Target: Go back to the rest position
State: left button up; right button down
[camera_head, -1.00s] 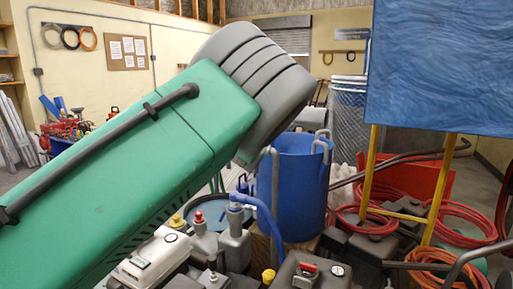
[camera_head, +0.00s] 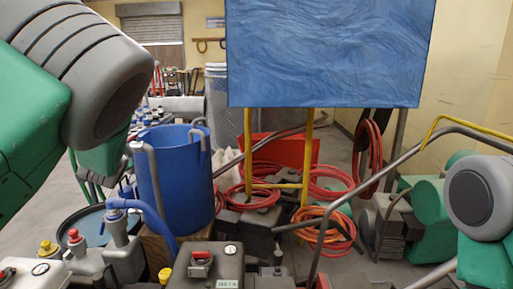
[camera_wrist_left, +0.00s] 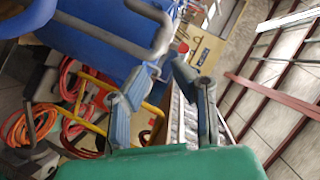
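My left gripper (camera_wrist_left: 160,68) shows in the left wrist view, with its two fingers apart and nothing seen between them. Beyond it is a blue open tub with a grey bent pipe.
The blue tub (camera_head: 176,190) stands left of centre, behind several grey canisters (camera_head: 215,268). A blue panel (camera_head: 325,50) stands on yellow legs. Red hoses (camera_head: 330,183) and an orange hose (camera_head: 322,226) lie on the floor. Clutter surrounds the front.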

pick_arm(q)
jog(key=s+d+f+n+g+h+p, duration=0.1)
jog(key=s+f+g, duration=0.2)
jog(key=s+f, duration=0.8)
jog(key=s+d+f+n+g+h+p, duration=0.1)
jog(key=s+d+f+n+g, duration=0.15)
jog(key=s+f, duration=0.85)
jog(key=s+d+f+g+h+p, duration=0.1)
jog(key=s+d+f+g, duration=0.1)
jog(key=s, duration=0.7)
jog(key=s+d+f+n+g+h+p, duration=0.1)
jog(key=s+d+f+g+h, duration=0.1)
jog(key=s+d+f, duration=0.3)
jog(key=s+d+f+n+g+h+p, duration=0.1)
jog(key=s+d+f+g, duration=0.2)
jog(key=s, duration=1)
jog(key=shift+s+d+f, duration=0.3)
jog(key=shift+d+f, duration=0.35)
jog(key=shift+d, duration=0.4)
jog(key=shift+w, duration=0.1)
